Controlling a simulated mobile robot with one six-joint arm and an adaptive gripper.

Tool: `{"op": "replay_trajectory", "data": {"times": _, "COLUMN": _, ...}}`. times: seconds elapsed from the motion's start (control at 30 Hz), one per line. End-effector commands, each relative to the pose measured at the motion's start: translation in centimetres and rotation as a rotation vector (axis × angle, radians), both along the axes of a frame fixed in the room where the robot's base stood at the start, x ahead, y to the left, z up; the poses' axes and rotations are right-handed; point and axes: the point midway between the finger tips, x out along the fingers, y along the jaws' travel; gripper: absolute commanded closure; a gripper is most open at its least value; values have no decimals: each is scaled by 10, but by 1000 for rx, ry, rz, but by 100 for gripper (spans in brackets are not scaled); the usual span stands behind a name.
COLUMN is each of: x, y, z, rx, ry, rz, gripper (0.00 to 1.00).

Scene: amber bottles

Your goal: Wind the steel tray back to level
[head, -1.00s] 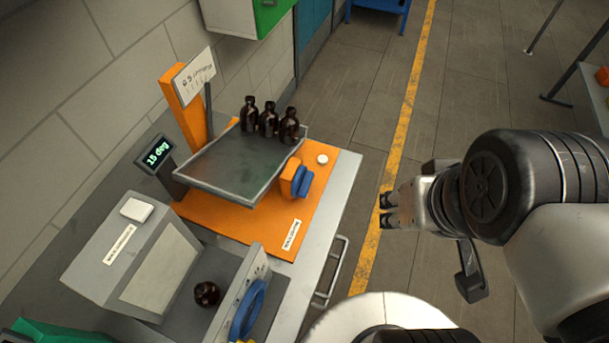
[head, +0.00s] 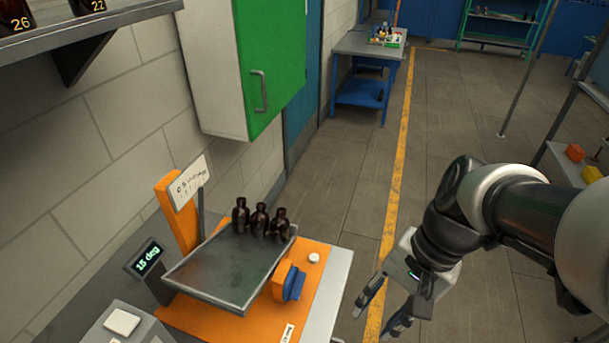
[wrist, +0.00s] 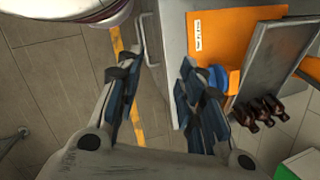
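The steel tray (head: 222,272) sits tilted on an orange stand (head: 190,318); in the wrist view the tray (wrist: 268,62) is at the right. Dark amber bottles (head: 259,219) stand together at its far edge. A display (head: 145,257) beside it reads 15 deg. A blue knob (head: 293,283) is on the stand's right side, and the knob also shows in the wrist view (wrist: 217,78). My gripper (head: 373,315) is open and empty, to the right of the knob, above the floor beside the bench. It touches nothing.
A scale card (head: 188,177) stands on the orange post behind the tray. A green cabinet (head: 262,70) hangs on the wall beyond. The floor right of the bench is clear.

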Motion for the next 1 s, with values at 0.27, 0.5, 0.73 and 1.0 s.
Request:
{"op": "replay_trajectory", "data": {"times": 0.27, "x": 29, "y": -1, "z": -31, "rx": 215, "ry": 333, "rz": -383, "gripper": 65}}
{"op": "replay_trajectory", "data": {"times": 0.5, "x": 55, "y": -6, "z": -64, "rx": 399, "ry": 622, "rz": -705, "gripper": 65}}
{"op": "replay_trajectory", "data": {"times": 0.73, "x": 77, "y": -18, "z": -102, "rx": 582, "ry": 913, "rz": -997, "gripper": 65}}
{"op": "replay_trajectory", "data": {"times": 1.0, "x": 94, "y": -35, "z": -156, "rx": 812, "ry": 1266, "rz": -1304, "gripper": 65}}
